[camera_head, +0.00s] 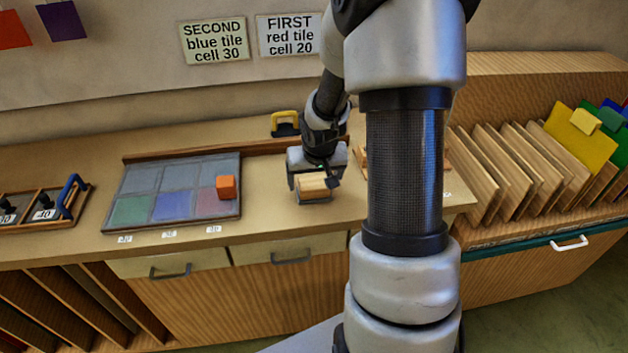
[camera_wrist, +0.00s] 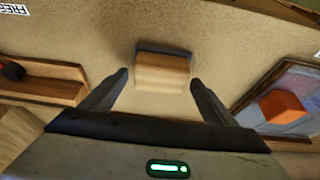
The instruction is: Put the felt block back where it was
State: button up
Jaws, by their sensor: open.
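The felt block is a pale wooden block (camera_head: 313,188) with a dark grey layer along one side. It stands on the bench top to the right of the leaded panel (camera_head: 171,220). In the wrist view the block (camera_wrist: 162,74) is between and slightly ahead of the fingertips. My gripper (camera_head: 316,182) is open, pointing down over the block. In the wrist view a gap shows between the block and each finger of my gripper (camera_wrist: 160,80). I cannot tell the exact height of the fingertips above the bench.
An orange cube (camera_head: 226,187) sits on the panel's right side, near the block. A yellow-handled tool (camera_head: 285,123) stands behind. A wooden tray (camera_wrist: 42,82) lies on the other side. Number labels line the bench's front edge. A rack of boards (camera_head: 520,165) stands right.

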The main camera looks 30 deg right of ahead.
jog(key=p+v, duration=0.2)
jog(key=v, duration=0.9)
jog(key=shift+r, duration=0.3)
jog(key=shift+s, duration=0.15)
